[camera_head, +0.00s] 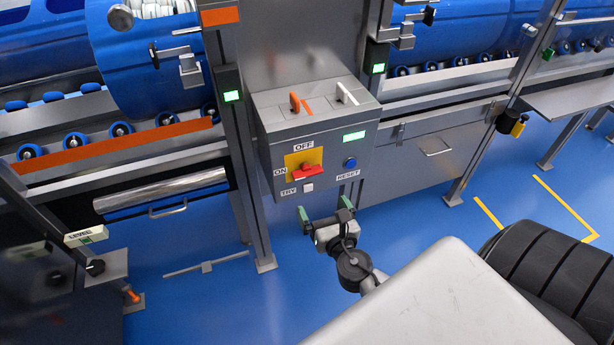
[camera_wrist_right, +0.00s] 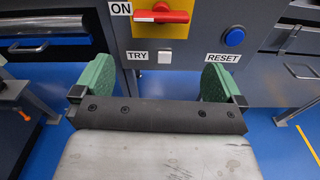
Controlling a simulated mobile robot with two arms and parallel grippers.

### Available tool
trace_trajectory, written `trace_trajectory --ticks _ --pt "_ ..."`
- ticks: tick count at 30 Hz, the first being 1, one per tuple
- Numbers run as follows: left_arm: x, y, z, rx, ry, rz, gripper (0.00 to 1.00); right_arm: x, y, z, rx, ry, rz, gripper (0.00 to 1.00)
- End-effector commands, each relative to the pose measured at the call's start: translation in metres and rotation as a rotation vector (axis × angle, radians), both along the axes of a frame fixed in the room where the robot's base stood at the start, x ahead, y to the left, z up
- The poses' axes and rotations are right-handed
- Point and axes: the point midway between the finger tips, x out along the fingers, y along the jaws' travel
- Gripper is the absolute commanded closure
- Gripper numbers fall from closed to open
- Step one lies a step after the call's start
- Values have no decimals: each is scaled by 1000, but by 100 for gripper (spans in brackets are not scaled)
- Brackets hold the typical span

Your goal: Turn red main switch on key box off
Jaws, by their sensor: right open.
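The key box (camera_head: 318,133) is a grey box on a post, with a yellow plate (camera_head: 315,157) on its front. The red main switch (camera_head: 306,172) sits on that plate, its handle lying roughly level and pointing toward the ON label (camera_head: 280,171); the OFF label (camera_head: 304,147) is above. The switch also shows at the top of the right wrist view (camera_wrist_right: 161,15). My right gripper (camera_head: 323,211) is open and empty, below and in front of the box, its green fingers apart and not touching the switch. My left gripper is not in view.
A white TRY button (camera_head: 308,188) and a blue RESET button (camera_head: 350,163) are close to the switch. Two keys, orange (camera_head: 294,102) and white (camera_head: 346,94), stand on the box top. Blue tubs (camera_head: 150,60) rest on roller conveyors behind. Blue floor is free below the box.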

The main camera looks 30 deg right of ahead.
Motion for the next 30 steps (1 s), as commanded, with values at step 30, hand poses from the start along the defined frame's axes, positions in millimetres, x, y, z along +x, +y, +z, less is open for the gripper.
trace_trajectory --ticks 30 --pt "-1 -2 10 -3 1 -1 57 107 -25 17 -81 -30 4 0"
